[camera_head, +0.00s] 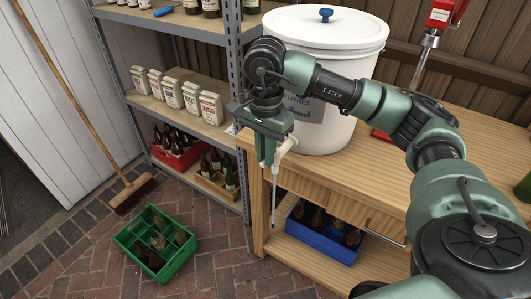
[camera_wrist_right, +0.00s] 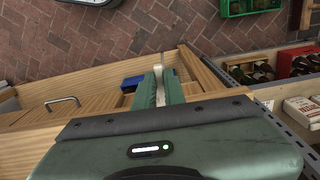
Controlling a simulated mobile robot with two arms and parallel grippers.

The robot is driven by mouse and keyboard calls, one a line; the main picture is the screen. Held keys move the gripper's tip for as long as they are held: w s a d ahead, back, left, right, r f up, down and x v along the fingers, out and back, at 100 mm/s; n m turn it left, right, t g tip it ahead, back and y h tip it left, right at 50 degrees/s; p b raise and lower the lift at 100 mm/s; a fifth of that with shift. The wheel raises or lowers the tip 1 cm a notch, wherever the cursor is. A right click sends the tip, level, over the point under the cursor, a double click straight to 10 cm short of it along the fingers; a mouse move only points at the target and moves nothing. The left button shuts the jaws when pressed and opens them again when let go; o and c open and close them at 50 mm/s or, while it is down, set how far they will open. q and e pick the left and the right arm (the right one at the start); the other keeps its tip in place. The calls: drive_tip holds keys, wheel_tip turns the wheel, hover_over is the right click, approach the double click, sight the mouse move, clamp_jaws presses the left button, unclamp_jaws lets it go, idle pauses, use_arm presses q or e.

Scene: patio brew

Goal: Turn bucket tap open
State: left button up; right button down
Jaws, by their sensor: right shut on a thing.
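The white bucket (camera_head: 338,40) with a blue-knobbed lid stands on the wooden bench, partly hidden behind my right arm. Its pale tap (camera_head: 284,147) sticks out over the bench's left edge, with a thin tube hanging below. My right gripper (camera_head: 267,158) points down at the tap and is shut on part of it. In the right wrist view, the green fingers (camera_wrist_right: 159,84) are close together with the whitish tap (camera_wrist_right: 158,72) at their tips. The fingers hide most of the tap, so how far it is turned cannot be told. My left gripper is not in view.
A green crate (camera_head: 122,240) with bottles stands on the brick floor at left. A blue crate (camera_head: 293,238) sits on the bench's lower shelf. A metal shelf (camera_head: 190,128) with paper bags and bottles stands behind. A red capper (camera_head: 440,14) is on the bench at right.

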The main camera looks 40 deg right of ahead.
drive_tip(key=shift+w+r, duration=0.1)
drive_tip(key=shift+r, duration=0.05)
drive_tip(key=c, duration=1.5)
unclamp_jaws()
wheel_tip(320, 180, up, 8)
drive_tip(key=shift+f, duration=0.15)
